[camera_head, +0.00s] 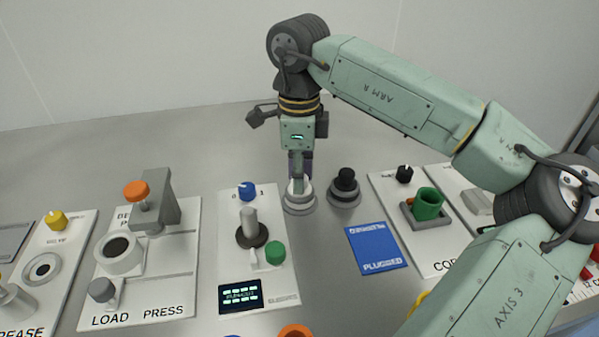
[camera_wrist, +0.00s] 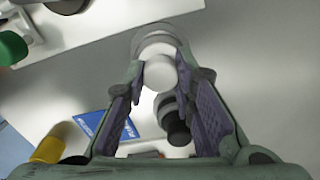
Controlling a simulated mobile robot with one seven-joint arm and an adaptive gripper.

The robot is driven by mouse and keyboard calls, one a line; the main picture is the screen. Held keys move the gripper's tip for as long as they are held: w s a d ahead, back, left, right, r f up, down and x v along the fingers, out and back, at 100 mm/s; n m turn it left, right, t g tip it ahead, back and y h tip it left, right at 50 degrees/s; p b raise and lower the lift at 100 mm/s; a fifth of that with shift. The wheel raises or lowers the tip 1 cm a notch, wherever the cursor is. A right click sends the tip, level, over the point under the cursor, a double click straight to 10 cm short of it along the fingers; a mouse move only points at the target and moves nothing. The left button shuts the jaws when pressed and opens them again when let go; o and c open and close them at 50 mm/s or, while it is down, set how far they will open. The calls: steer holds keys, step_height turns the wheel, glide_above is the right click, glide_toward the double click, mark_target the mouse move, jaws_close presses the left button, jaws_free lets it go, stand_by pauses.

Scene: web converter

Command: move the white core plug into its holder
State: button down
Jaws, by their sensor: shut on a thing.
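The white core plug (camera_head: 298,187) stands upright at a round grey stand (camera_head: 299,208) at the middle back of the bench. My gripper (camera_head: 300,178) points straight down over it, with its purple-padded fingers on the plug. In the wrist view the plug's round white top (camera_wrist: 160,73) sits between my two fingers (camera_wrist: 160,88), with the stand's grey ring (camera_wrist: 158,42) beyond it. The fingers hide part of the plug's sides. I cannot tell whether the plug is fully seated in the stand or slightly raised, nor whether this stand is its holder.
A black plug (camera_head: 346,179) in a similar grey stand is close on the right. A blue card (camera_head: 376,248) lies in front of it. A panel with an upright grey lever (camera_head: 249,222) is front left. The bench behind is clear.

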steer(key=shift+f, duration=0.15)
steer(key=c, duration=1.2)
jaws_free()
steer(key=shift+c, duration=0.2)
step_height(320, 180, up, 12)
